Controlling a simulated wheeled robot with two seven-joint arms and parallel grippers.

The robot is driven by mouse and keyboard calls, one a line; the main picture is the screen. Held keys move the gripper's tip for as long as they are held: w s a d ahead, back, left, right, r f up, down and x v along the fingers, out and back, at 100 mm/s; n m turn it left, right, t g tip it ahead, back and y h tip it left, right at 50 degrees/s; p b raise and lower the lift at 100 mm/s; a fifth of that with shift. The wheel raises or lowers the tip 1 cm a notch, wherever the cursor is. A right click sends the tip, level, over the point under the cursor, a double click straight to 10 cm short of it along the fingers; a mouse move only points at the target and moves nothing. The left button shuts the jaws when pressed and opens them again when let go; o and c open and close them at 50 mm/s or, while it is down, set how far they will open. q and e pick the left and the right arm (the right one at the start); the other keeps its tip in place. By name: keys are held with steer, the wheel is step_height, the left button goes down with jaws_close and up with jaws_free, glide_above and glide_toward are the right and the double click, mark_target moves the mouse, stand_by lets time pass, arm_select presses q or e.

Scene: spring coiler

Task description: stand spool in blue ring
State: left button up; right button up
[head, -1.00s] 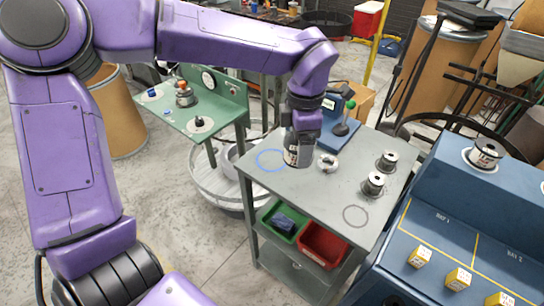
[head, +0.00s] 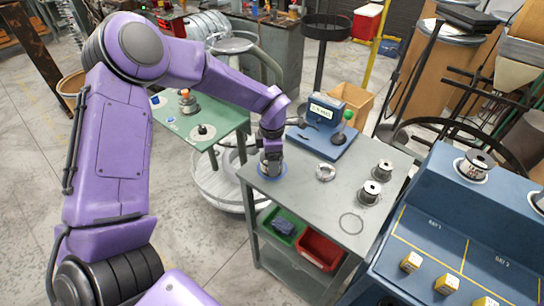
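The blue ring (head: 259,174) is marked on the left end of the grey table top, partly hidden by my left gripper. My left gripper (head: 270,168) points straight down over the ring, low to the table. Its fingers and anything between them are too small and hidden to make out. Two silver spools with dark centres stand upright on the right of the table, one behind (head: 383,170) and one in front (head: 370,192). My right gripper is not in view.
A silver round part (head: 325,172) lies right of the gripper. A blue device (head: 322,138) stands at the table's back edge. An empty grey ring (head: 352,223) is at front right. Green (head: 284,226) and red (head: 318,250) bins sit below.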

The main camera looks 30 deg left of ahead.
arm_select(q)
steer(key=shift+f, duration=0.1)
steer(key=o, duration=1.3)
steer(key=shift+o, duration=0.2)
steer(key=shift+r, duration=0.3)
step_height(320, 180, up, 12)
steer(key=b, duration=0.2)
steer(key=shift+f, duration=0.15)
